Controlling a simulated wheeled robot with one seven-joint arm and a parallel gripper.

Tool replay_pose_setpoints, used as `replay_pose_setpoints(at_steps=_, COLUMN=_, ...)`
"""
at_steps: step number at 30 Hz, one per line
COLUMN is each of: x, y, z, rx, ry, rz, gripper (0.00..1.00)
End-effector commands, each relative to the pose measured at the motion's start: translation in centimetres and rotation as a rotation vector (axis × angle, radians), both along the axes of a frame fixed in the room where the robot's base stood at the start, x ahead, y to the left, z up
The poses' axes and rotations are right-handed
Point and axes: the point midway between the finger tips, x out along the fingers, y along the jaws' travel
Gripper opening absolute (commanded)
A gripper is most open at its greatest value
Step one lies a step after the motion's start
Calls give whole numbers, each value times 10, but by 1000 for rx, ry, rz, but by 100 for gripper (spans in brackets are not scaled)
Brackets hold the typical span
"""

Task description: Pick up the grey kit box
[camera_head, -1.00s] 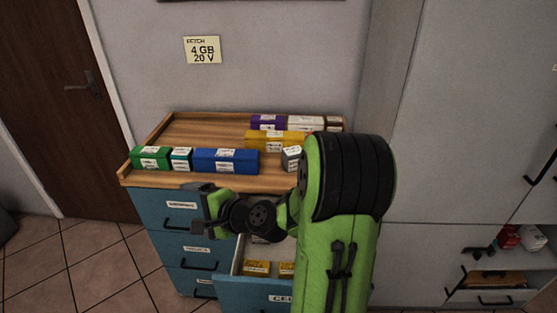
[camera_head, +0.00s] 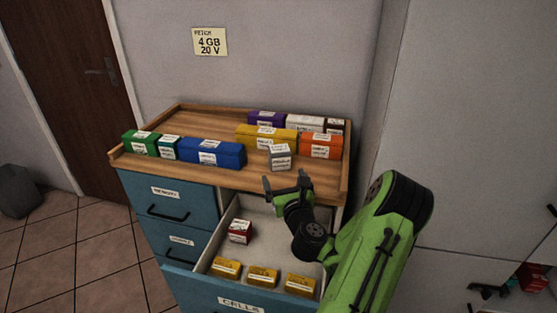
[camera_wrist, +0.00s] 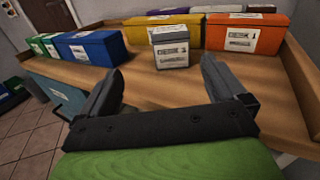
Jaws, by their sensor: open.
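The small grey kit box (camera_head: 280,157) with a white label stands on the wooden cabinet top near its front edge. In the wrist view the grey box (camera_wrist: 170,48) stands upright beyond the fingertips, roughly between them in the picture. My gripper (camera_head: 285,184) is open and empty, in front of the box and over the open drawer. In the wrist view my gripper (camera_wrist: 158,82) shows both fingers spread apart, touching nothing.
A blue box (camera_head: 212,153) stands left of the grey one, an orange box (camera_head: 320,147) right, a yellow box (camera_head: 265,137) behind. Green, teal, purple, white and brown boxes stand around. The open drawer (camera_head: 240,305) holds a red box (camera_head: 240,231) and yellow boxes (camera_head: 262,277).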

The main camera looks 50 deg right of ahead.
Motion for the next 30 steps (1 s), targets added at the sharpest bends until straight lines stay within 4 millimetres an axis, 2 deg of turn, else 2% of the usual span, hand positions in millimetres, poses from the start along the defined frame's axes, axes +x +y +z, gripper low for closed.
replay_pose_setpoints(at_steps=2, x=-9, y=-9, z=-7, rx=38, ry=-25, rz=-38, gripper=98)
replay_pose_setpoints(at_steps=5, x=-7, y=-13, z=-8, rx=46, ry=-28, rz=-46, gripper=98)
replay_pose_setpoints(at_steps=17, x=30, y=-45, z=-4, rx=33, ry=-27, rz=-43, gripper=98)
replay_pose_setpoints(at_steps=22, x=56, y=-68, z=-1, rx=38, ry=-28, rz=-42, gripper=98)
replay_pose_setpoints(at_steps=30, x=84, y=-92, z=-1, rx=40, ry=-32, rz=-43, gripper=98)
